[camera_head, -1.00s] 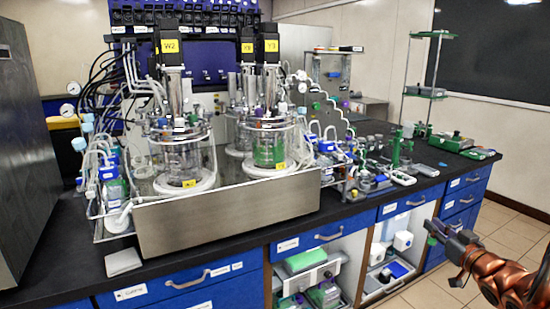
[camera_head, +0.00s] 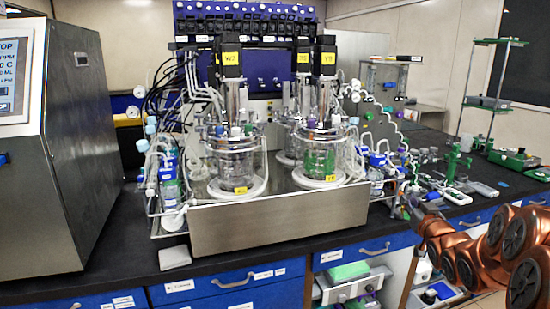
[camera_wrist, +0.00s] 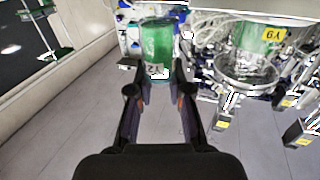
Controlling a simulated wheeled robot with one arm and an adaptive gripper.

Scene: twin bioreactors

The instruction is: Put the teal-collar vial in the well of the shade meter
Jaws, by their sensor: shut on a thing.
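In the wrist view, which looks upside down, my gripper (camera_wrist: 159,88) is shut on a cylinder of green content, taken to be the teal-collar vial (camera_wrist: 157,45). The vial shows between and beyond the fingertips, with a pale label near the fingers. Its collar is not clearly seen. In the head view my arm reaches in from the right to the bench's front right edge, where the fingers and vial blend into the clutter. The shade meter cannot be told for certain among the small devices on the right of the bench.
Twin glass bioreactors (camera_head: 236,160) stand on a steel base (camera_head: 260,228) in the middle of the black bench. A green stand (camera_head: 452,160), a white device (camera_head: 457,196) and a green box (camera_head: 515,157) stand to the right. A grey cabinet (camera_head: 75,150) stands at left.

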